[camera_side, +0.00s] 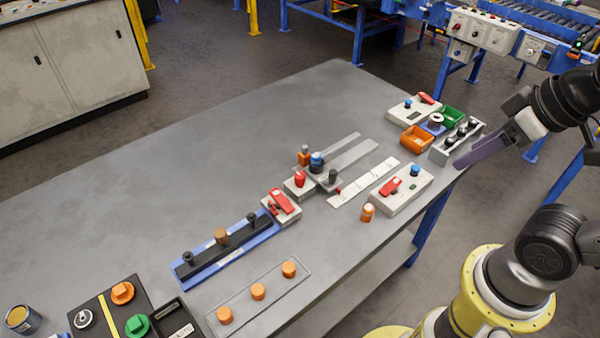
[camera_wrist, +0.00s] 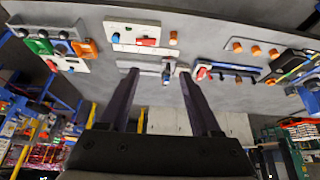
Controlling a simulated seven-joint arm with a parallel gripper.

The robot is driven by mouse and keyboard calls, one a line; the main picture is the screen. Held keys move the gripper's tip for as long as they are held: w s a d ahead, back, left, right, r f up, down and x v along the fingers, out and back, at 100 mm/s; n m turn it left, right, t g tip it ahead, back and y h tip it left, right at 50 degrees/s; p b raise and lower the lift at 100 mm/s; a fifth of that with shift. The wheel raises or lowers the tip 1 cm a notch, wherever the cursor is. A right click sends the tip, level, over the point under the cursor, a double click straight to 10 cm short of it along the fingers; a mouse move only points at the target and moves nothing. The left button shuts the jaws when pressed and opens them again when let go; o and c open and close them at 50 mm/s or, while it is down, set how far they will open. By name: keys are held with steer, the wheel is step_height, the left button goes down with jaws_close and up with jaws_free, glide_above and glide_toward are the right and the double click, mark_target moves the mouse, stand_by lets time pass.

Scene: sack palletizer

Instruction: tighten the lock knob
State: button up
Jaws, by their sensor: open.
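A central fixture (camera_side: 325,181) on the grey table carries a blue-topped knob (camera_side: 317,160), a black knob (camera_side: 333,177), a red knob (camera_side: 300,178) and an orange piece (camera_side: 304,155). I cannot tell which of these is the lock knob. My gripper (camera_side: 459,164) is at the table's right edge, well apart from the fixture. In the wrist view my gripper (camera_wrist: 159,72) is open and empty, its two dark fingers spread. The fixture (camera_wrist: 167,70) shows small between the fingertips, farther off, and its knobs are too small to make out there.
A grey box with a red lever (camera_side: 402,190) and an orange cylinder (camera_side: 368,212) stand right of the fixture. A blue rail with posts (camera_side: 226,245) and an orange-knob tray (camera_side: 258,293) lie front left.

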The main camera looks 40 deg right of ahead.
steer(key=w+r+n, duration=0.6)
steer(key=r+n, duration=0.1)
steer(key=n+g, duration=0.6)
steer(key=n, duration=0.3)
glide_above(300, 175)
step_height(300, 175, down, 15)
step_height(300, 175, down, 14)
steer(key=shift+r, duration=0.25)
jaws_close()
